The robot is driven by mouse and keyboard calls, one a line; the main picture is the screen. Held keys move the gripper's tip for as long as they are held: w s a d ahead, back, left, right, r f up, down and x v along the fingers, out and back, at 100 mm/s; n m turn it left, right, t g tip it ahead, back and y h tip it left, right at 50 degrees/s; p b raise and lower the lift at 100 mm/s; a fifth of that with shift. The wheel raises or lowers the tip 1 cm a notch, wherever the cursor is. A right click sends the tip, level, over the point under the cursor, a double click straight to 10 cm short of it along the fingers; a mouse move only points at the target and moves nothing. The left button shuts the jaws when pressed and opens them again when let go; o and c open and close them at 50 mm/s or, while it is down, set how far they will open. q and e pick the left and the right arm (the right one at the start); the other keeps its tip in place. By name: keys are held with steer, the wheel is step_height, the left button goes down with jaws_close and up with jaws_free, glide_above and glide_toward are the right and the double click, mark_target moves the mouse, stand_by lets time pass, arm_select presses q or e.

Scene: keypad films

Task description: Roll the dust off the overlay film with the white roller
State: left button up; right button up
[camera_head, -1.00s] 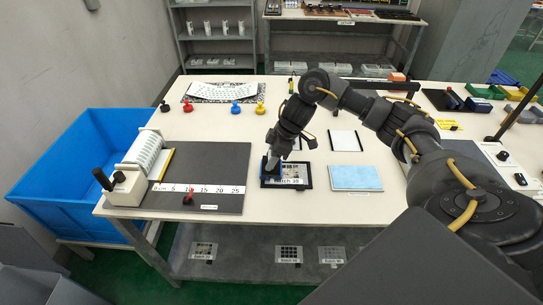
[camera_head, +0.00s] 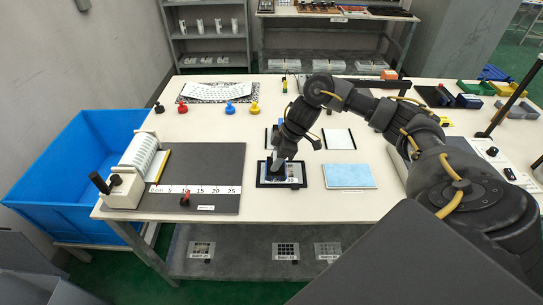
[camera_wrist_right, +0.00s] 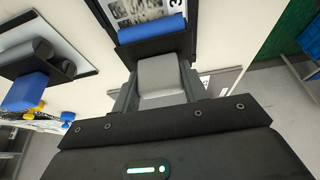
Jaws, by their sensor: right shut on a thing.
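My right gripper (camera_head: 278,158) is shut on a roller with a pale grey-white handle (camera_wrist_right: 160,78) and a blue sleeve (camera_wrist_right: 152,30). The sleeve is over the printed overlay film (camera_head: 295,172), which lies in a black frame (camera_head: 262,184) on the table. I cannot tell whether the sleeve touches the film. The gripper hides part of the film. A second roller, with a grey sleeve (camera_wrist_right: 28,58) and a blue handle (camera_wrist_right: 24,92), rests in a dark holder behind the frame. My left gripper is not in view.
A light-blue pad (camera_head: 350,176) lies right of the frame, and a white sheet (camera_head: 338,139) lies behind that pad. A dark board with a scale (camera_head: 215,165) is at left, beside a blue bin (camera_head: 60,170). Coloured knobbed pieces (camera_head: 230,108) stand farther back.

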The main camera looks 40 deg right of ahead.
steer(key=shift+s+d+p, duration=0.3)
steer(key=shift+s+d, duration=0.05)
steer(key=shift+d, duration=0.1)
steer(key=shift+s+d+f, duration=0.15)
steer(key=shift+s+d, duration=0.45)
steer(key=shift+d, duration=0.1)
steer(key=shift+p, duration=0.35)
